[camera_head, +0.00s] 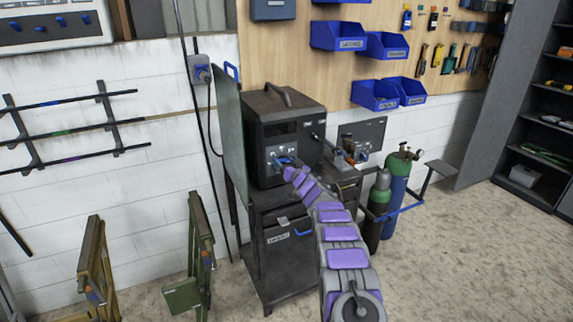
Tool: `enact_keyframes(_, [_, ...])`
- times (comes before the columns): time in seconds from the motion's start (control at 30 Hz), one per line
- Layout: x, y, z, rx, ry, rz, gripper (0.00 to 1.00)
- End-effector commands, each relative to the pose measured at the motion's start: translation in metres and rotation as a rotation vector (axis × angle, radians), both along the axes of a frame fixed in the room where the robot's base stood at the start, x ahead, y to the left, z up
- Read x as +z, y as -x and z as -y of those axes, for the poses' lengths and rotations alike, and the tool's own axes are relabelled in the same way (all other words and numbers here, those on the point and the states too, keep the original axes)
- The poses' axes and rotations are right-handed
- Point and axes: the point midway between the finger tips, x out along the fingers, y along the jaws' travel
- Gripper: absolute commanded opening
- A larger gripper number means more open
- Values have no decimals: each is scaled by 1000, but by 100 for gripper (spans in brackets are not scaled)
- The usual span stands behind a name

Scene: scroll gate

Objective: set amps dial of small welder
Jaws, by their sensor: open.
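The small welder (289,122) is a dark box with a top handle, standing on a dark metal cart (285,255). A lighter control panel with blue parts (278,152) shows low on its front. My arm reaches up from the bottom of the picture to this panel. My gripper (287,163) is at the panel, open, and small in the picture. The amps dial cannot be made out clearly behind it, and I cannot tell whether the fingers touch it.
Gas cylinders (398,185) stand right of the cart. A green panel (229,140) stands close on the welder's left. Folded stands (201,245) are at the lower left. Blue bins (338,36) hang on the wall above. The floor at right is clear.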

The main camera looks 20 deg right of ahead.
Motion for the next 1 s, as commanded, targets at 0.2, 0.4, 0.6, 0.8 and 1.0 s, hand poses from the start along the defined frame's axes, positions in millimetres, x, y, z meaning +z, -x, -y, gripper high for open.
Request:
enact_keyframes(0.2, [0,0,0,0,0,0,76])
enact_keyframes(0.4, [0,0,0,1,0,1,56])
enact_keyframes(0.6, [0,0,1,0,0,0,37])
enact_keyframes(0.8, [0,0,1,-1,2,0,29])
enact_keyframes(1.0, [0,0,1,-2,42,1,29])
